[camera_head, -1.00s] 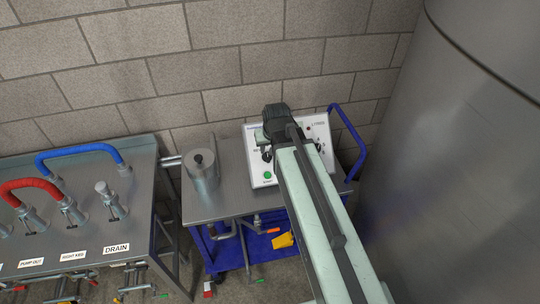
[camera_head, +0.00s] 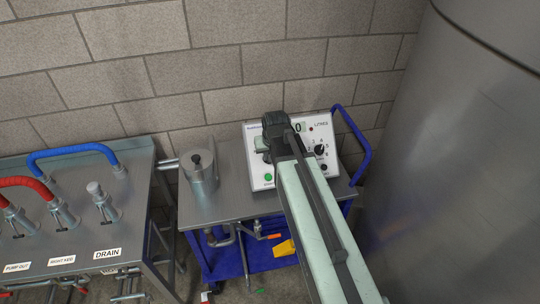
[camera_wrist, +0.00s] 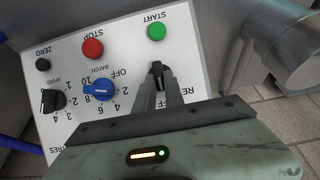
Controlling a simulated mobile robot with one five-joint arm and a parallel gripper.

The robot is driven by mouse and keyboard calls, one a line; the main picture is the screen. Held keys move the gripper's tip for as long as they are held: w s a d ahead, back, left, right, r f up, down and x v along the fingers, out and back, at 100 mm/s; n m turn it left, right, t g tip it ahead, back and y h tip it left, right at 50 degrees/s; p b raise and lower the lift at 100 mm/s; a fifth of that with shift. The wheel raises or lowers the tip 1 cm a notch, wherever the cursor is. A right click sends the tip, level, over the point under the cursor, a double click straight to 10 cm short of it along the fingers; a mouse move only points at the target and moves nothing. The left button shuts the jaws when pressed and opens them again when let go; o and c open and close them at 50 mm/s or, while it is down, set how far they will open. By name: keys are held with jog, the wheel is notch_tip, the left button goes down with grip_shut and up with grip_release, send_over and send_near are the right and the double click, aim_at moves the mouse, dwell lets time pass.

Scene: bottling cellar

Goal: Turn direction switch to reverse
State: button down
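A white control panel (camera_wrist: 75,140) fills much of the wrist view, upside down. My gripper (camera_wrist: 157,72) points at the panel between the green START button (camera_wrist: 156,32) and a partly covered label beginning "RE" (camera_wrist: 190,93). Its two fingers look close together, with something dark at their tips. I cannot tell whether that is the direction switch knob or the fingertips themselves. The switch's setting is hidden. In the head view, my arm covers the left-middle part of the panel (camera_head: 333,158).
A blue batch knob (camera_wrist: 98,90), red STOP button (camera_wrist: 92,48), black speed knob (camera_wrist: 52,100) and ZERO button (camera_wrist: 42,64) share the panel. A steel pot (camera_head: 200,180) stands left of it on the cart. A big steel tank (camera_head: 460,150) stands right.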

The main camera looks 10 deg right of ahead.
jog(key=shift+a+n, duration=0.1)
jog(key=shift+n, duration=0.2)
jog(key=n+h, duration=0.1)
jog(key=n+b, duration=0.1)
jog(key=n, duration=0.1)
jog(key=shift+s+a+f+h, duration=0.15)
jog(key=shift+a+h, duration=0.1)
jog(key=shift+h, duration=0.15)
jog(key=shift+a+f+n+t+h+b, duration=0.1)
jog(key=shift+n+t+h+b, duration=0.25)
jog(key=shift+n, duration=0.6)
jog(key=shift+a+n+t+h+b, duration=0.15)
jog(key=shift+n+h+b, duration=0.4)
jog(key=shift+n, duration=0.4)
jog(key=c, duration=1.4)
grip_release()
jog(key=shift+c, duration=0.2)
